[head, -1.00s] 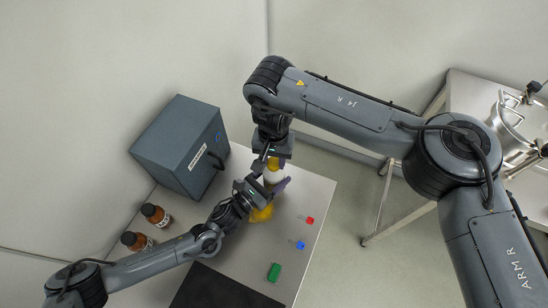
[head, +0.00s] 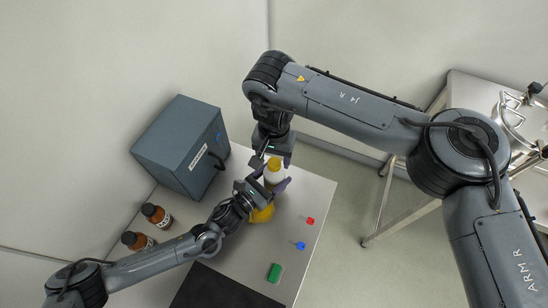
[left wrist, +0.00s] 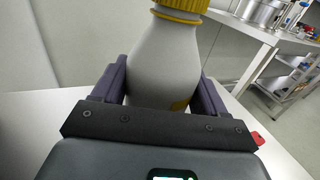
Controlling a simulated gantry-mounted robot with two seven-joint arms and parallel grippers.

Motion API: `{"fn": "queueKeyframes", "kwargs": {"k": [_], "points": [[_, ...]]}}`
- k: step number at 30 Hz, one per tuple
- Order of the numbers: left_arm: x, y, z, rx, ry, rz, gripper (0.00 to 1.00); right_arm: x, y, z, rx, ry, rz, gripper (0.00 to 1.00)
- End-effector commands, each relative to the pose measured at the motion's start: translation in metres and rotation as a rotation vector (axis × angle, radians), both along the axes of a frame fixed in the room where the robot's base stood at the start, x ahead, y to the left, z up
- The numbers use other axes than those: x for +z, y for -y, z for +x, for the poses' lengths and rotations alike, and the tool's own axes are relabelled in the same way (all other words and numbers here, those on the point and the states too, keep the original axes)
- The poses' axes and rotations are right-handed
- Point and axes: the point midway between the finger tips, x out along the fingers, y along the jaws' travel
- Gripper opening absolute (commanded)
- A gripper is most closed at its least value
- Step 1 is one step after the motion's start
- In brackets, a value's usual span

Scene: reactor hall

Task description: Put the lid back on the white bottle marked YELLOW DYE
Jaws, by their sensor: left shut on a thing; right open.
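The white bottle (head: 273,176) stands on the grey table, held in my left gripper (head: 270,186). In the left wrist view, the bottle (left wrist: 165,62) is upright between the two dark purple fingers. The yellow lid (head: 274,164) sits at the top of the bottle's neck; the left wrist view shows the lower part of the lid (left wrist: 182,5), with a yellow ring just below it. The frames do not show how tightly it is seated. My right gripper (head: 273,158) is open, close around or just above the lid. The bottle's lettering is not readable.
Red (head: 310,221), blue (head: 300,245) and green (head: 274,272) items lie on the table's right side. Two brown bottles (head: 155,215) and a blue-grey box (head: 182,146) stand left. A steel trolley (head: 470,90) is at right.

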Motion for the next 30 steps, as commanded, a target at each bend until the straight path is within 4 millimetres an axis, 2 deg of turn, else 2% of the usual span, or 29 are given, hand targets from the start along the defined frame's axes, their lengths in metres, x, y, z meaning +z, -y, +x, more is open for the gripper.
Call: {"fn": "queueKeyframes", "kwargs": {"k": [3,9,18,19,23,26,30], "points": [[-0.001,0.0,0.0,0.0,-0.001,0.001,0.0,0.016,0.0,0.001,0.0,0.004,-0.002,0.63],[-0.001,0.0,0.0,0.0,-0.001,0.001,0.0,0.031,0.0,0.0,0.0,0.001,-0.001,0.63],[-0.001,0.0,0.0,0.0,-0.001,0.001,0.0,0.033,0.0,0.0,0.0,0.0,-0.001,0.63],[-0.001,0.0,0.0,0.0,-0.001,0.001,0.0,0.033,0.0,0.0,0.0,0.0,-0.001,0.59],[-0.001,0.0,0.0,0.0,-0.001,0.001,0.0,0.033,0.0,0.0,0.018,0.0,-0.001,0.59],[-0.001,0.0,0.0,0.0,-0.001,0.001,0.0,0.033,0.0,0.0,0.072,0.0,-0.001,0.59],[-0.001,0.0,0.0,0.0,-0.001,0.001,0.0,0.033,0.0,-0.001,0.228,-0.005,0.002,0.59]]}}
